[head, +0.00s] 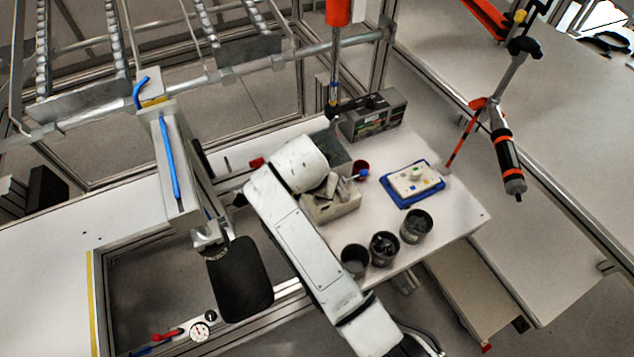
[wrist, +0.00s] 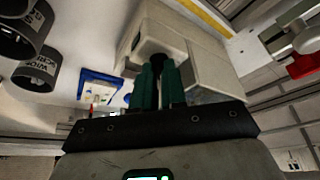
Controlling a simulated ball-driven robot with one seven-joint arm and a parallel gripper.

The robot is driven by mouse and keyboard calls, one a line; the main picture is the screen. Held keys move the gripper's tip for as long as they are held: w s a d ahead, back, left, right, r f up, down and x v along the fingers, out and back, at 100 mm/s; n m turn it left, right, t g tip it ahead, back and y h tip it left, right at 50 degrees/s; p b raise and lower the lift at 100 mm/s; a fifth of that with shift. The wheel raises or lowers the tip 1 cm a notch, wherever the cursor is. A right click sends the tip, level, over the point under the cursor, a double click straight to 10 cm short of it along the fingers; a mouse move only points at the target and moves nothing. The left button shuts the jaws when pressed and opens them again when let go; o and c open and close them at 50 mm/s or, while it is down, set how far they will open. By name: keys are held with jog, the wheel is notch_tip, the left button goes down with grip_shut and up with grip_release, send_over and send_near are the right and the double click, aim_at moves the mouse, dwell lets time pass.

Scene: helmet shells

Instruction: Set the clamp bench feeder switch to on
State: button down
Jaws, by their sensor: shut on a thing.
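A beige block-like housing (wrist: 213,68) fills the upper middle of the wrist view, and it appears in the head view (head: 330,208) beside my arm. My gripper (wrist: 160,72) reaches up to this housing in the wrist view. Its two dark green fingers are close together on a small dark part (wrist: 160,62), which looks like the feeder switch's lever. The fingers hide most of it, and I cannot read whether it is on or off. In the head view my white arm hides the fingers.
A blue tray (head: 436,186) with a cream panel lies right of the housing. Several dark cups (head: 416,227) stand near the bench's front edge. A grey toolbox-like case (head: 373,116) stands behind. An orange-banded tool (head: 507,165) hangs at the right.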

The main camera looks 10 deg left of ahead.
jog(key=n, duration=0.1)
jog(key=n+y, duration=0.1)
jog(key=n, duration=0.2)
jog(key=shift+d+r+n+y, duration=0.1)
jog(key=shift+d+n+y, duration=0.2)
jog(key=shift+y, duration=0.1)
jog(key=shift+w+d+n+y, duration=0.1)
jog(key=shift+n+y, duration=0.8)
jog(key=shift+n, duration=1.4)
jog(key=c, duration=1.5)
grip_release()
jog(key=shift+g, duration=0.3)
jog(key=shift+o, duration=0.2)
jog(key=shift+r, duration=0.1)
jog(key=b+v, duration=0.1)
jog(key=v, duration=0.9)
jog(key=shift+r, duration=0.2)
jog(key=shift+d, duration=0.1)
